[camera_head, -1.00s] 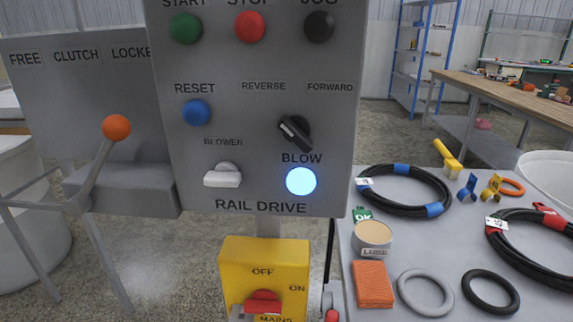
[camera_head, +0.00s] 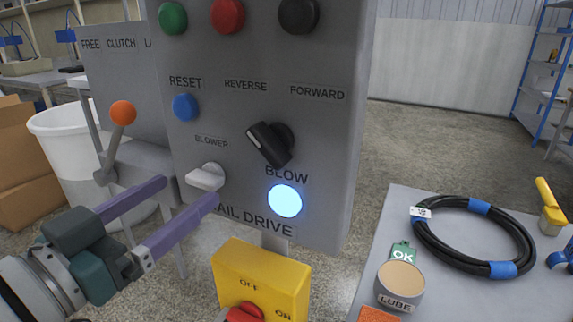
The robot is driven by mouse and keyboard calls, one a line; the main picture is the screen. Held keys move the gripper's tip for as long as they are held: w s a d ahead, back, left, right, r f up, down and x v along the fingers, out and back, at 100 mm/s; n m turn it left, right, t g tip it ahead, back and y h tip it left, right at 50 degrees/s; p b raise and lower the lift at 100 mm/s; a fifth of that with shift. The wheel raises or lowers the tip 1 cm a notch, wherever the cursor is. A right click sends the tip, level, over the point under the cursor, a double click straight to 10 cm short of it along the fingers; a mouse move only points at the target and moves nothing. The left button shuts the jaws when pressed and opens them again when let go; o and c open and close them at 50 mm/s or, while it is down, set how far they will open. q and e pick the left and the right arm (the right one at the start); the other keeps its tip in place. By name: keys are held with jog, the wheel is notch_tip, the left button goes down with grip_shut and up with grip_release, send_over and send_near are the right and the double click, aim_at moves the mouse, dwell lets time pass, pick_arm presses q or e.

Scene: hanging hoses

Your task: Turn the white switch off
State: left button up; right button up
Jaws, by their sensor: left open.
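The white switch (camera_head: 205,177) sits on the grey control panel (camera_head: 330,150) under the label BLOWER. It is a white lever on a round base, with its free end pointing left. A round BLOW lamp (camera_head: 285,201) to its lower right glows bluish white. My left gripper (camera_head: 190,192) comes in from the lower left with its two purple fingers spread. The fingertips are close to the switch, one left of it and one below it; I cannot tell if they touch. The lower finger covers part of the RAIL DRIVE label. My right gripper is not in view.
A black selector knob (camera_head: 270,144) and a blue RESET button (camera_head: 186,107) are above the switch. A yellow mains box (camera_head: 262,279) with a red knob is below. An orange-tipped clutch lever (camera_head: 122,113) stands at left. A table (camera_head: 400,205) with a black hose (camera_head: 475,235) is at right.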

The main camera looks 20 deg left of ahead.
aim_at(196, 182)
pick_arm(q)
jog(key=shift+w+d, duration=0.2)
jog(key=shift+w, duration=1.65)
jog(key=c, duration=1.4)
jog(key=n, duration=0.8)
jog(key=shift+a, duration=0.1)
jog(key=shift+n, duration=0.5)
